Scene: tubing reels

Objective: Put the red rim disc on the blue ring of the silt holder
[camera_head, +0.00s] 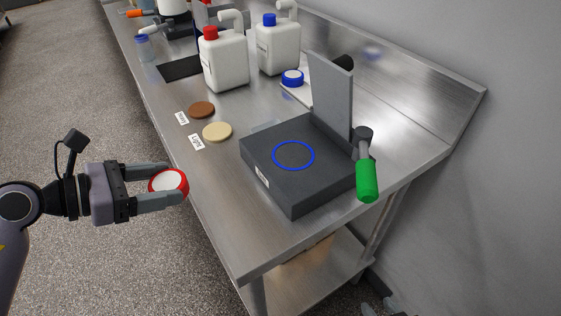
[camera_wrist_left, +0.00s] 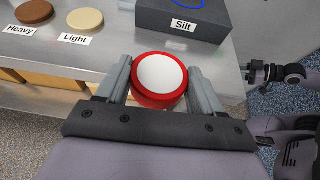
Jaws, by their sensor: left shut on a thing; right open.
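The red rim disc (camera_head: 168,183), with a white face, is held between the fingers of my left gripper (camera_head: 165,186), off the table's front edge, apart from the holder. In the left wrist view the disc (camera_wrist_left: 160,76) sits between both fingers, face toward the camera. The silt holder (camera_head: 300,190) is a dark grey block with an upright grey plate at its back. Its blue ring (camera_head: 293,155) is on the top face, with nothing on it. My right gripper (camera_head: 381,305) shows only as grey fingertips at the bottom edge, apart and empty.
A brown disc (camera_head: 201,109) and a cream disc (camera_head: 217,131) lie by labels left of the holder. A green handle (camera_head: 367,180) stands at the holder's right. White jugs (camera_head: 224,60) and a blue-rimmed disc (camera_head: 292,77) are behind. A wall (camera_head: 500,150) bounds the right.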

